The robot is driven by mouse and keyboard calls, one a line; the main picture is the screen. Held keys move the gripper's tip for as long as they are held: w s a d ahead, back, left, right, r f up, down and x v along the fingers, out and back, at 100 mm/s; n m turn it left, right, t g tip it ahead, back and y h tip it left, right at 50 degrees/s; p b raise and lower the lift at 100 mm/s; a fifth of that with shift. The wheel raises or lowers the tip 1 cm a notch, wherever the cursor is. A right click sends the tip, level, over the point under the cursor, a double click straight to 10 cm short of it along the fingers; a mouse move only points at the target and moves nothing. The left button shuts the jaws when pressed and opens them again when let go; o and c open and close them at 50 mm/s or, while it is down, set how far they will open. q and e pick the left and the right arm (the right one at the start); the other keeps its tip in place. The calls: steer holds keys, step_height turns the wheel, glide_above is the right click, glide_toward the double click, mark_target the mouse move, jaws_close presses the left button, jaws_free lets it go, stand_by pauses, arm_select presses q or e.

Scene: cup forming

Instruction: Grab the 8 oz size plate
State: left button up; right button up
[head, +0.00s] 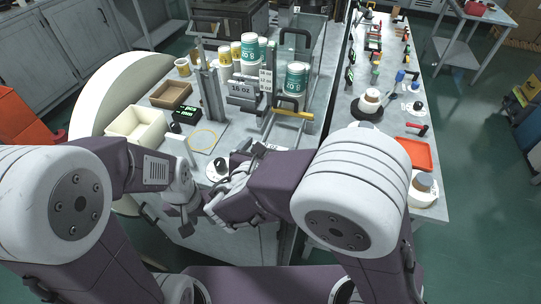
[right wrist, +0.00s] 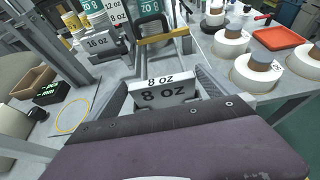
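The 8 oz plate (right wrist: 165,92) is a small pale block with "8 oz" in dark letters on its top and front faces. It is in the middle of the right wrist view, between the two grey fingers of my right gripper (right wrist: 166,88). The fingers are spread, one on each side of the plate; I cannot tell whether they touch it. In the head view my right wrist hides most of this spot. My left gripper (head: 168,220) hangs low at the bench's front edge, away from the plate; its finger opening is unclear.
Labelled cups (head: 296,78) stand further back. A cream bin (head: 135,127) and brown tray (head: 171,95) are at left. White rolls and a red tray (head: 415,153) are at right.

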steer(key=c, duration=1)
steer(key=shift+r, duration=0.45)
steer(key=s+d+r+p, duration=0.2)
steer(key=s+d+r, duration=0.6)
steer(key=r, duration=0.2)
steer(key=shift+s, duration=0.2)
